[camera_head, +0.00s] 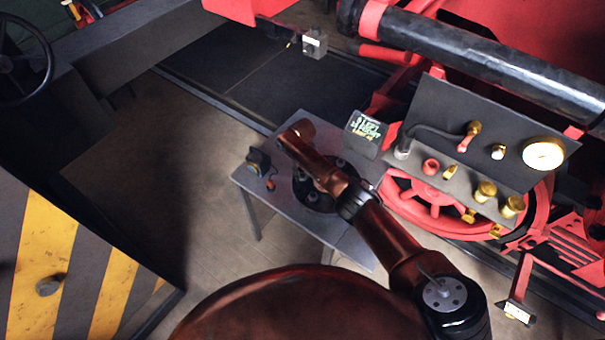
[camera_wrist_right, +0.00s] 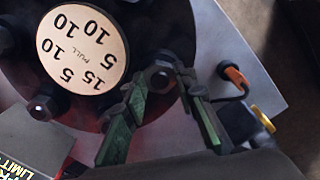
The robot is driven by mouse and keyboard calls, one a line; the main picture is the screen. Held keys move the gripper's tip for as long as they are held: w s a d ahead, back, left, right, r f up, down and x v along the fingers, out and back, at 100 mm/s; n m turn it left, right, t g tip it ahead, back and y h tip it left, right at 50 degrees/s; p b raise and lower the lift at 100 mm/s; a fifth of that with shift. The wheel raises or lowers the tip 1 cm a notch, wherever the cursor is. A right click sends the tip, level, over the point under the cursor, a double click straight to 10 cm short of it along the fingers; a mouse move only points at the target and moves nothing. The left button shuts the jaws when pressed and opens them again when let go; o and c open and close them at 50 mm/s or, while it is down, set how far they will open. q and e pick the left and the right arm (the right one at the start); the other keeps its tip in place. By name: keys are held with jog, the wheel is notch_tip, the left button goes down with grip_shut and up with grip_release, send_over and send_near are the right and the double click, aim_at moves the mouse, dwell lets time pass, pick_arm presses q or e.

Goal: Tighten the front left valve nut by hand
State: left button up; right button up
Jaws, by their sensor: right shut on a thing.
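The valve is a dark round flange (camera_head: 314,190) with several nuts around its rim, on a grey metal table (camera_head: 345,240). My right arm reaches over it and covers part of it in the head view. In the right wrist view my right gripper (camera_wrist_right: 163,84) has its green-padded fingers on either side of a dark hex nut (camera_wrist_right: 161,76) at the flange rim. It is shut on this nut, on the side toward the orange-tipped cable. Another rim nut (camera_wrist_right: 43,108) stands free. A round dial (camera_wrist_right: 84,48) with numbers covers the flange's middle. My left gripper is out of view.
A dark device (camera_head: 257,160) with an orange-tipped cable (camera_wrist_right: 233,75) sits on the table left of the flange. A black sign box (camera_head: 367,128) stands behind right. A gauge panel (camera_head: 480,140) and red wheel (camera_head: 433,203) are to the right. Floor left of the table is clear.

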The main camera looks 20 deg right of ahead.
aim_at(303, 175)
jog(key=o, duration=1.1)
notch_tip(303, 175, up, 12)
jog(key=shift+r, duration=0.1)
dwell(0.6)
